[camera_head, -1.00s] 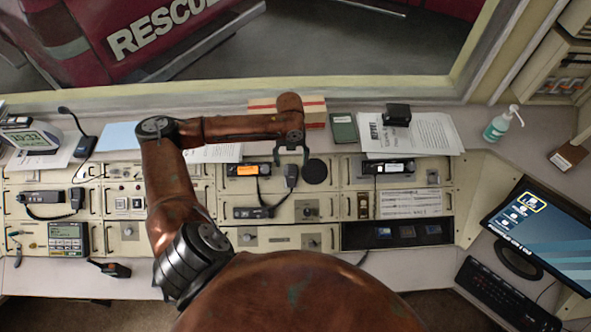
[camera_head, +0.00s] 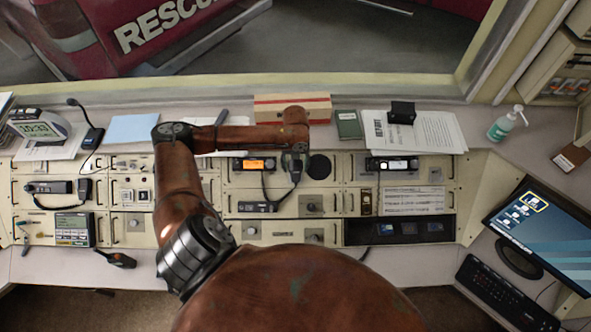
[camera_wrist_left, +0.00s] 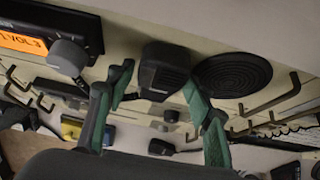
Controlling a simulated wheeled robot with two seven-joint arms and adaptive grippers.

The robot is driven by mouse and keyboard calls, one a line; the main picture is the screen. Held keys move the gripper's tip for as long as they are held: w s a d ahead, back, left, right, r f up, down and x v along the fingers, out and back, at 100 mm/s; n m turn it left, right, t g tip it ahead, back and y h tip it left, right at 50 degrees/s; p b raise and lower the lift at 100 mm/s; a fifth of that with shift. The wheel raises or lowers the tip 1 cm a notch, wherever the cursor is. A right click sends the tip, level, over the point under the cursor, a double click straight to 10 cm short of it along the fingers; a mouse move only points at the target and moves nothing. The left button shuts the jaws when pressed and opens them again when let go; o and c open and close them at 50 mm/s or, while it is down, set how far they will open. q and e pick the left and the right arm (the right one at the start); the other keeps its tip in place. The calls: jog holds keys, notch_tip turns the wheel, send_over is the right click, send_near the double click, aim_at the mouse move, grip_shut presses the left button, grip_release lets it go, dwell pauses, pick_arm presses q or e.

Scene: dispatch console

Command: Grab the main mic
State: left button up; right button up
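A black hand mic (camera_head: 294,164) hangs on the console front beside the radio with the orange display (camera_head: 254,164); its cord loops down. It also shows in the left wrist view (camera_wrist_left: 165,68), left of a round black speaker grille (camera_wrist_left: 232,75). My left gripper (camera_head: 293,152) is at the mic from above, its fingers mostly hidden in the head view. In the left wrist view the gripper's (camera_wrist_left: 158,82) green-lined fingers are apart, one on each side of the mic. Contact cannot be told. My right gripper is out of view.
A gooseneck desk mic (camera_head: 92,137) stands at the left, with another radio and hand mic (camera_head: 84,188) below. Papers (camera_head: 432,133), a striped box (camera_head: 318,105) and a green book (camera_head: 348,125) lie on the shelf behind. A monitor (camera_head: 535,222) stands at the right.

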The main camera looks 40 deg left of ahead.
pick_arm(q)
jog(key=c, duration=0.9)
jog(key=shift+c, duration=0.2)
